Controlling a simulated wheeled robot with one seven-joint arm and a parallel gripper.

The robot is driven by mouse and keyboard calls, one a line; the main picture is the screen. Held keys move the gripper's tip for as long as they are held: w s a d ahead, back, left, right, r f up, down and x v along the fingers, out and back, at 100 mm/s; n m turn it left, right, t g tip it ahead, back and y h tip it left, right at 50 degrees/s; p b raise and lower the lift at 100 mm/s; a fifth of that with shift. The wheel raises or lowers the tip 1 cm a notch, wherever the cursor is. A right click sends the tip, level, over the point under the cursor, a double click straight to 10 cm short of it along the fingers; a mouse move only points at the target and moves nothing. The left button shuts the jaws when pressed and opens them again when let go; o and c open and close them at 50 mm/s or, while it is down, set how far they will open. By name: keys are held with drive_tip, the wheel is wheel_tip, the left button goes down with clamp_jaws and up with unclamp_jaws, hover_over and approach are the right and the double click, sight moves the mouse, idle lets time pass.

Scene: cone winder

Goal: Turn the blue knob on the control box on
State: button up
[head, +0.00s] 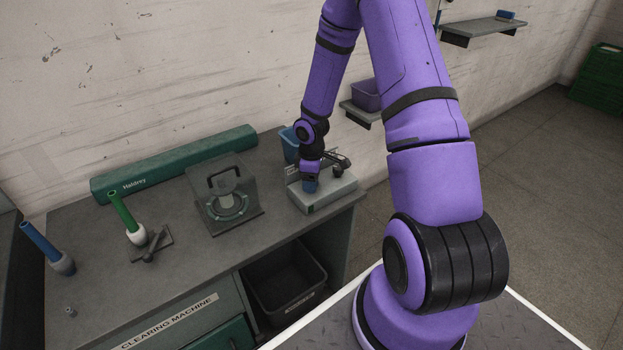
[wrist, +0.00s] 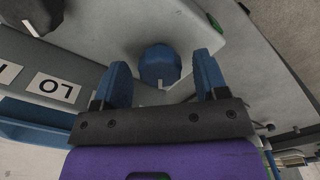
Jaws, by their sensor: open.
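The control box (head: 335,190) is a pale grey box at the right end of the workbench. In the wrist view its grey face (wrist: 120,20) fills much of the upper picture. The blue knob (wrist: 160,65) is round with a white mark on its lower edge. My gripper (wrist: 164,65) is open, with one blue finger on each side of the knob. I see no clear contact between fingers and knob. In the head view my gripper (head: 310,186) is down at the box and hides the knob.
Labels, one reading LO (wrist: 52,87), lie left of the knob. A blue container (head: 289,145) is behind my wrist. A black bin (head: 287,283) sits under the bench.

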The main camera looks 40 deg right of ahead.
drive_tip(key=c, duration=0.9)
drive_tip(key=shift+c, duration=0.2)
drive_tip(key=m, duration=0.3)
drive_tip(key=shift+m, duration=0.4)
drive_tip(key=m, duration=0.3)
drive_tip(key=shift+m, duration=0.3)
drive_tip(key=m, duration=0.6)
drive_tip(key=shift+m, duration=0.3)
